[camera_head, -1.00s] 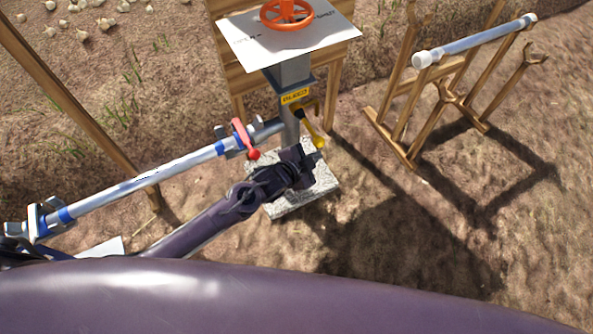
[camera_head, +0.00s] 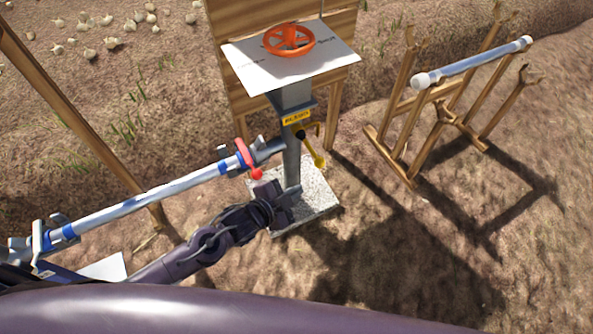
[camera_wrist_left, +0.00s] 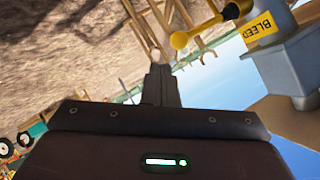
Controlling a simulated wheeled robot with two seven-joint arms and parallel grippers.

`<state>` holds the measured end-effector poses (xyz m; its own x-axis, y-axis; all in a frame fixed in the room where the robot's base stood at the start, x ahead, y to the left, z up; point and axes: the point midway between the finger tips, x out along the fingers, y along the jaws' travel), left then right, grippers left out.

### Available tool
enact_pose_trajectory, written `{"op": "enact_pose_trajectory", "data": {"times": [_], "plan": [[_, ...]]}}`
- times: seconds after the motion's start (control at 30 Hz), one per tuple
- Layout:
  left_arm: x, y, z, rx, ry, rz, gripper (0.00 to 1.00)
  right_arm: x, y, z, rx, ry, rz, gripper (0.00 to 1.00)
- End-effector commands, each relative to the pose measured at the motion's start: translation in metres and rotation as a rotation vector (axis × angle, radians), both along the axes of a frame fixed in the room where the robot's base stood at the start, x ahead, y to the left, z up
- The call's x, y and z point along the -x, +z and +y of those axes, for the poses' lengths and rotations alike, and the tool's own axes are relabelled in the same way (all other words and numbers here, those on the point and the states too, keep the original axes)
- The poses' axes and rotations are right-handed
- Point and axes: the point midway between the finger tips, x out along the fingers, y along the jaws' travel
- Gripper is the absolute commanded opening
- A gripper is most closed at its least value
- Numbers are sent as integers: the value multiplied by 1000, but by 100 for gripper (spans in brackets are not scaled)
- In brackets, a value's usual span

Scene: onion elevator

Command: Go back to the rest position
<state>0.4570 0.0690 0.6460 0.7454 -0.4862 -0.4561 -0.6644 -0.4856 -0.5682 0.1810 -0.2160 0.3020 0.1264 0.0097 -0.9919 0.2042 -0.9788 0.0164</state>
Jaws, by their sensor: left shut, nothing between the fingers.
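My left arm comes in from the lower left in the head view, and my left gripper (camera_head: 282,212) is in front of the grey post (camera_head: 292,150), above the stone base slab (camera_head: 318,198). In the left wrist view its fingers (camera_wrist_left: 160,82) are together, with nothing between them. The yellow-handled lever (camera_head: 312,150) hangs on the post under a yellow label (camera_head: 296,118). It also shows at the top of the left wrist view (camera_wrist_left: 205,28), apart from the fingers. The right gripper is not in view.
A pipe (camera_head: 140,203) with blue bands and a red handle (camera_head: 247,158) runs left from the post. An orange handwheel (camera_head: 289,40) sits above a white sheet (camera_head: 250,67). A wooden rack (camera_head: 412,145) holds another pipe (camera_head: 475,62). Soil lies clear at lower right.

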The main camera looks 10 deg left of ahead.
Motion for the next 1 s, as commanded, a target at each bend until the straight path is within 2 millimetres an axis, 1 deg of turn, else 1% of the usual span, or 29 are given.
{"op": "enact_pose_trajectory", "data": {"times": [0.23,0.27,0.33,0.37,0.47,0.5,0.57,0.6,0.67,0.7,0.77,0.8,0.87,0.9,0.97,1.0], "plan": [[0,-1,1,0,4,3,0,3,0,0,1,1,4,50],[-1,-3,3,-1,9,9,0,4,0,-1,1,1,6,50],[-2,-15,12,-5,40,39,0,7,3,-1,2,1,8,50],[-2,-23,19,-7,63,59,0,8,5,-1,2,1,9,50],[2,-66,52,-15,174,164,0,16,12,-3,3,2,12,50],[9,-88,68,-17,228,220,0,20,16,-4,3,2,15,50],[25,-122,93,-19,319,310,0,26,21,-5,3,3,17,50],[40,-144,108,-18,379,372,0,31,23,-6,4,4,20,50],[68,-176,128,-17,464,465,0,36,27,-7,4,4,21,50],[90,-195,139,-18,519,526,0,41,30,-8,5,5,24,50],[126,-221,152,-15,597,618,0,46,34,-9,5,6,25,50],[153,-236,158,-14,647,678,0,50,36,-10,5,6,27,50],[193,-255,165,-12,716,763,0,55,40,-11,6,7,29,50],[219,-264,167,-12,755,816,0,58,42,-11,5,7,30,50],[255,-276,168,-11,809,886,0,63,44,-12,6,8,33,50],[277,-281,167,-10,840,927,0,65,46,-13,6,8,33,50]]}}
